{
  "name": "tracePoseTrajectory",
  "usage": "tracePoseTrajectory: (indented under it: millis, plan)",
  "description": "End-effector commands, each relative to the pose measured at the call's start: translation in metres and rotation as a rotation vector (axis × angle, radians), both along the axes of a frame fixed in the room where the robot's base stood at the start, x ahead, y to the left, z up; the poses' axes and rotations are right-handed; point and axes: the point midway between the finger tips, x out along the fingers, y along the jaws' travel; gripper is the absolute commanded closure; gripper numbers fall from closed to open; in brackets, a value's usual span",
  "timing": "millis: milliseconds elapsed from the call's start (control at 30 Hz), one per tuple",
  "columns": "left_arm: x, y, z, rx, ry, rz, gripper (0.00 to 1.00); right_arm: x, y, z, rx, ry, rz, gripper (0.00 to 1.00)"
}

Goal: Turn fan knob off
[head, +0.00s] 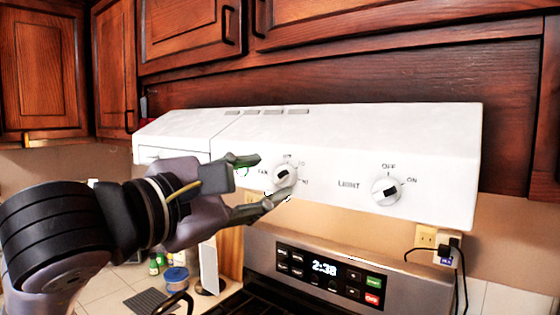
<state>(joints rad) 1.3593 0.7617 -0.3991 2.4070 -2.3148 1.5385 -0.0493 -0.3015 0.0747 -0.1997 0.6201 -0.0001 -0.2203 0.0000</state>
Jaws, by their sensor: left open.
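The fan knob (286,174) is a white round knob with a dark mark, on the front of the white range hood (350,135). Small lettering surrounds it, with FAN at its left. My left gripper (270,180) comes in from the left and is open, its upper finger at the knob's upper left and its lower finger just below the knob. I cannot tell whether either finger touches the knob. The light knob (386,190) sits further right on the hood, with OFF above it and ON to its right. My right gripper is not in view.
Dark wood cabinets (190,30) hang above the hood. Below is a stove panel (330,275) with a lit clock. A wall outlet (437,240) with black plugs and cords is at the lower right. Small containers (176,279) stand on the tiled counter at lower left.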

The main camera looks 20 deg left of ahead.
Motion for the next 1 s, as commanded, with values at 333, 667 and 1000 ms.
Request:
tracePoseTrajectory:
  millis: [333,667,1000]
  plan:
    - [0.047,-0.017,0.001,-0.001,0.003,-0.001,0.57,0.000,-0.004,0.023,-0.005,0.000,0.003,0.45]
    - [0.052,-0.019,0.000,0.000,-0.001,-0.001,0.57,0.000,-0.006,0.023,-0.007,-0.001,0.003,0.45]
    - [0.052,-0.019,0.000,0.000,-0.001,-0.001,0.77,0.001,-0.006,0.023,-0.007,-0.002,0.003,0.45]
